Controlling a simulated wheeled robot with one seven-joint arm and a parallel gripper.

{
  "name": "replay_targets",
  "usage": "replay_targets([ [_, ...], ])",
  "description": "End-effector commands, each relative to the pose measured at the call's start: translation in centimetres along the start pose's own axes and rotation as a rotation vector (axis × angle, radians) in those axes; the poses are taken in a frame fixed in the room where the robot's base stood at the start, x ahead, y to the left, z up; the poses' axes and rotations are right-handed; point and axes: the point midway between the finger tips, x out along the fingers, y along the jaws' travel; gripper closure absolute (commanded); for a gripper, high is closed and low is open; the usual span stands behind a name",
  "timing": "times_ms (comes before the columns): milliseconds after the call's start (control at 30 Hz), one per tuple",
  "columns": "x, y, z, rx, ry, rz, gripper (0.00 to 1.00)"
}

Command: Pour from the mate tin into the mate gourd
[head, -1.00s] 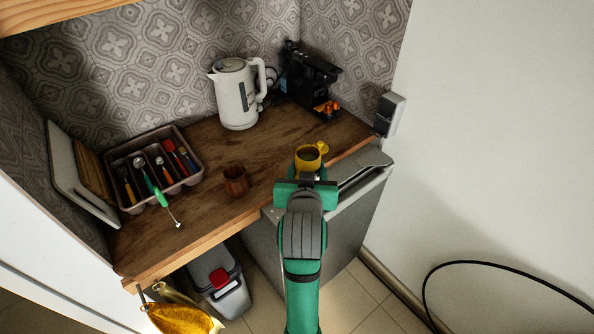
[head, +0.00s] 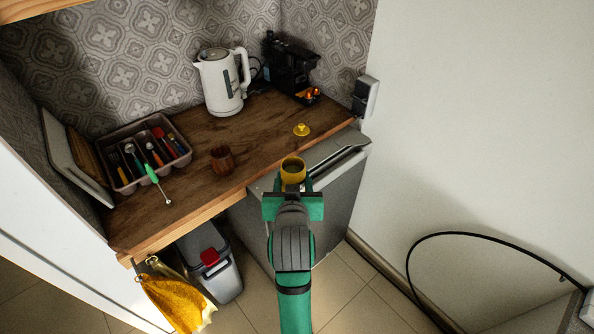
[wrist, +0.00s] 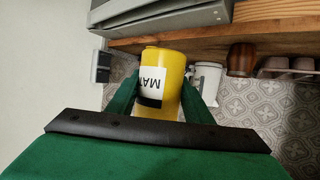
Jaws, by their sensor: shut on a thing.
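The yellow mate tin (head: 293,171) is held in my gripper (head: 293,186), which is shut on it. In the head view its open top shows, and it is in front of the counter edge. In the wrist view (wrist: 160,85) the tin sits between the green fingers, with a white label reading "MAT". The wooden mate gourd (head: 222,160) stands upright on the counter, to the left of the tin and apart from it. It also shows in the wrist view (wrist: 241,59). The yellow lid (head: 301,130) lies on the counter behind the tin. The contents of the tin and gourd cannot be made out.
A white kettle (head: 221,82) and a black coffee machine (head: 289,66) stand at the back of the wooden counter (head: 190,200). A cutlery tray (head: 125,188) with several utensils is at left. A grey appliance (head: 335,190) stands below. The counter between gourd and lid is clear.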

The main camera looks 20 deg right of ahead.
Motion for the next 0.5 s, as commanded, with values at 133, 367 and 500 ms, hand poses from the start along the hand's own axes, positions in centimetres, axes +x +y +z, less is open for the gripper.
replay_targets([
  [133,0.2,-0.8,2.4,-0.008,-0.005,-0.018,0.82],
  [367,0.9,-3.0,8.6,-0.028,-0.010,-0.067,0.82],
  [500,1.5,-4.7,13.3,-0.045,-0.010,-0.105,0.82],
])
